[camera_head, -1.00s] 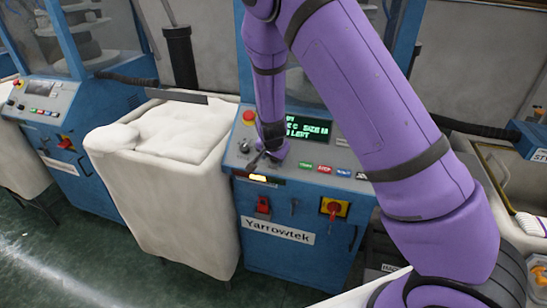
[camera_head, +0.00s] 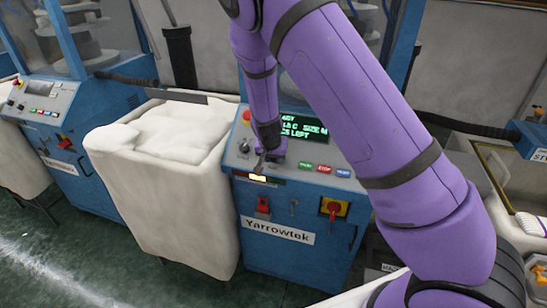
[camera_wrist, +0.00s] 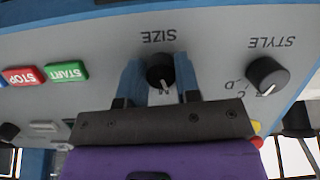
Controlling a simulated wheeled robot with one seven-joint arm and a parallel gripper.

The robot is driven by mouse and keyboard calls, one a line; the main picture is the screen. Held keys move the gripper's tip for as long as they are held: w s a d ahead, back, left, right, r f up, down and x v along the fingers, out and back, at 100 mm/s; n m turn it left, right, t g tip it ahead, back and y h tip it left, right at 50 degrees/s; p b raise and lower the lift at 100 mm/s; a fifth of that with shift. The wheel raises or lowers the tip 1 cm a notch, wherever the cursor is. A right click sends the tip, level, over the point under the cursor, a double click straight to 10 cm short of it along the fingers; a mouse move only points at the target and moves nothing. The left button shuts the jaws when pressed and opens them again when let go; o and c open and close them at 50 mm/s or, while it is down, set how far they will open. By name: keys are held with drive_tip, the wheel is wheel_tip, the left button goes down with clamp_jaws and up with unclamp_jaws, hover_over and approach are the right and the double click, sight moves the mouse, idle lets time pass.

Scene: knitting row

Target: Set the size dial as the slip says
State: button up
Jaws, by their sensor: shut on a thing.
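The size dial (camera_wrist: 160,72) is a round black knob under the upside-down word SIZE in the wrist view. My gripper (camera_wrist: 160,84) has its two blue fingers on either side of the knob, shut on it. The dial's white mark points down in this view, towards a letter M partly visible between the fingers. In the head view my gripper (camera_head: 268,156) is at the left of the blue Yarrowtek machine's panel, hiding the size dial. The machine's display (camera_head: 303,129) shows green text including SIZE M, partly covered by my arm. I cannot make out a slip.
The style dial (camera_wrist: 267,76) sits beside the size dial, with letters around it. Green START (camera_wrist: 66,71) and red STOP (camera_wrist: 20,76) buttons are on the other side. A red stop button (camera_head: 247,116) is at the panel's corner. A white cloth-filled bin (camera_head: 165,175) stands left.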

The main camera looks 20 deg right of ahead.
drive_tip(key=n+h, duration=0.1)
drive_tip(key=n, duration=0.3)
drive_tip(key=shift+n+g, duration=0.3)
idle(0.6)
drive_tip(key=o, duration=0.9)
drive_tip(key=v, duration=1)
drive_tip(key=shift+a+r, duration=0.35)
